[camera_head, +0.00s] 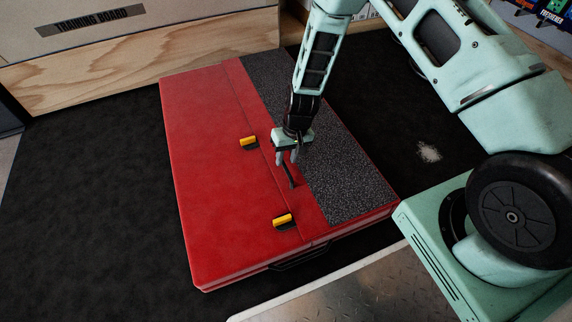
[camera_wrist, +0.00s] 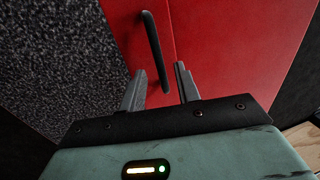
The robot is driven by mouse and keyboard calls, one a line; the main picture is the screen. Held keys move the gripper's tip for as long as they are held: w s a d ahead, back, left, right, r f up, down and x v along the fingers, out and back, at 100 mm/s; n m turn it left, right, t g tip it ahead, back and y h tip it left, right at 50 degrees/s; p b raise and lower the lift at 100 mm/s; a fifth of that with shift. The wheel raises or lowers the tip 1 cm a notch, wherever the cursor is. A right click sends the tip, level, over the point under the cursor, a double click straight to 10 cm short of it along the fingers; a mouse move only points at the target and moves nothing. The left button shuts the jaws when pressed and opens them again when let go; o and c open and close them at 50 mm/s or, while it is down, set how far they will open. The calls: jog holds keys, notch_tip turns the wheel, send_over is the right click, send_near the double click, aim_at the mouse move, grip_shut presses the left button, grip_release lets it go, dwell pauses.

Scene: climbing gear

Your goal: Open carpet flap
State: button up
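A red crash pad (camera_head: 200,140) lies flat on the dark floor, with a grey speckled carpet strip (camera_head: 345,185) along its right part. The carpet also fills the left of the wrist view (camera_wrist: 60,60). A thin black strap handle (camera_head: 290,175) sits on the red band beside the carpet. In the wrist view the strap (camera_wrist: 154,45) runs down toward the space between the fingers. My gripper (camera_head: 287,161) points down over the strap, fingers apart and empty; its fingers also show in the wrist view (camera_wrist: 160,82). I cannot tell whether they touch the strap.
Two yellow-and-black buckles (camera_head: 248,142) (camera_head: 283,220) sit on the seam left of the strap. A black carry handle (camera_head: 300,256) is on the pad's front side. A wooden training board (camera_head: 150,50) stands behind. Dark floor (camera_head: 85,190) to the left is clear.

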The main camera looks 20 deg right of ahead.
jog(key=shift+a+f, duration=0.15)
jog(key=shift+f, duration=0.65)
grip_shut()
jog(key=shift+r, duration=0.1)
